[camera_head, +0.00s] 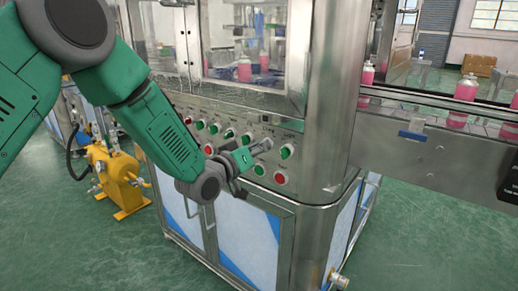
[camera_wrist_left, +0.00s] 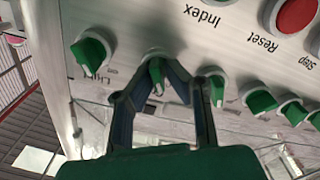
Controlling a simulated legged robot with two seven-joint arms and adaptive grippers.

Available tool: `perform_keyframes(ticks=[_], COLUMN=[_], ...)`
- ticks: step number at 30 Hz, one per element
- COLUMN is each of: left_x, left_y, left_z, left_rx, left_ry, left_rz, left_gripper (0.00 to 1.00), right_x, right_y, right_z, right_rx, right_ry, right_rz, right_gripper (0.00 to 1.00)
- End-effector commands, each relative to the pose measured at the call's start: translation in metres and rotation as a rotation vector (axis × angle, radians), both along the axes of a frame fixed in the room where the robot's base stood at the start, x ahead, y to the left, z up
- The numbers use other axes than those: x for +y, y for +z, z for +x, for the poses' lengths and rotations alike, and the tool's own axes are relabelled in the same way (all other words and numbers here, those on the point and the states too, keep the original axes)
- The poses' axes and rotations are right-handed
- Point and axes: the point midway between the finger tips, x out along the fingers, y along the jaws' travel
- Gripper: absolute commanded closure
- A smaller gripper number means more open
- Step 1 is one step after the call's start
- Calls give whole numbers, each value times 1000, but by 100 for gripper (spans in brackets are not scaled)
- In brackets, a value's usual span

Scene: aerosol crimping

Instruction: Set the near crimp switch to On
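The crimp switches are among the green knobs on the sloping steel control panel; I cannot read a crimp label in either view. My left gripper (camera_head: 262,148) reaches across the panel from the left, just left of the rightmost green knob (camera_head: 287,151). In the left wrist view its fingers (camera_wrist_left: 157,80) close in on a green knob (camera_wrist_left: 155,68), which shows between the fingertips. The fingers partly hide this knob, so its setting is unclear. Another green knob (camera_wrist_left: 91,50) is to its left and a smaller-looking one (camera_wrist_left: 216,86) to its right. My right gripper is not in view.
Red buttons (camera_head: 280,177) and more green knobs (camera_head: 229,132) line the panel close to my gripper. A steel corner post (camera_head: 332,90) stands to the right, with a conveyor (camera_head: 425,140) carrying pink bottles (camera_head: 465,91) beyond. A yellow device (camera_head: 117,178) stands on the floor at left.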

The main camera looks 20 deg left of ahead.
Motion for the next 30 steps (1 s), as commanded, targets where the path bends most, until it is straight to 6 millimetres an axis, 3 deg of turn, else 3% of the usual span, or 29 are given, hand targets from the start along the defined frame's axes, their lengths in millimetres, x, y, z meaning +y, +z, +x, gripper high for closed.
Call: perform_keyframes(ticks=[14,30], left_x=[2,2], left_y=[-5,-7], left_z=[0,-1], left_rx=[-5,-145], left_ry=[1,0], left_rz=[44,445], left_gripper=[100,100], right_x=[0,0], right_y=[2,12], right_z=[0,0], right_rx=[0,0], right_ry=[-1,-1], right_rz=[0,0], right_gripper=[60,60])
